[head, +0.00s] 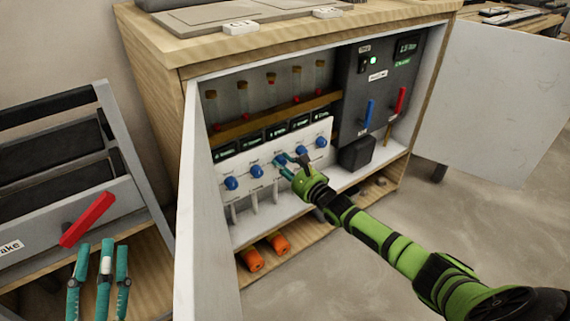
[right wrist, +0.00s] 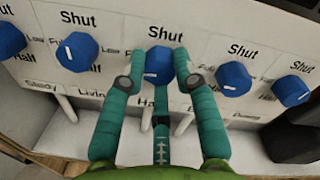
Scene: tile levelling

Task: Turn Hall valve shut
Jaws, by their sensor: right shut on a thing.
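The Hall valve is a blue knob (right wrist: 159,62) on a white panel, with "Shut" printed above it and a partly hidden "Ha" label below. It is the middle knob of the row in the head view (head: 280,160). A white mark shows on its lower face; its exact setting is hard to tell. My right gripper (head: 286,166) reaches into the cabinet, its teal fingers closed on this knob's sides. The fingers also show in the right wrist view (right wrist: 158,72). My left gripper (head: 100,255) is at the lower left, fingers apart and empty.
Other blue knobs flank it, including one on the left (right wrist: 76,52) and one on the right (right wrist: 233,79). An open cabinet door (head: 200,225) stands at left. A dark control box (head: 375,85) has blue and red levers. Orange cylinders (head: 279,243) lie below.

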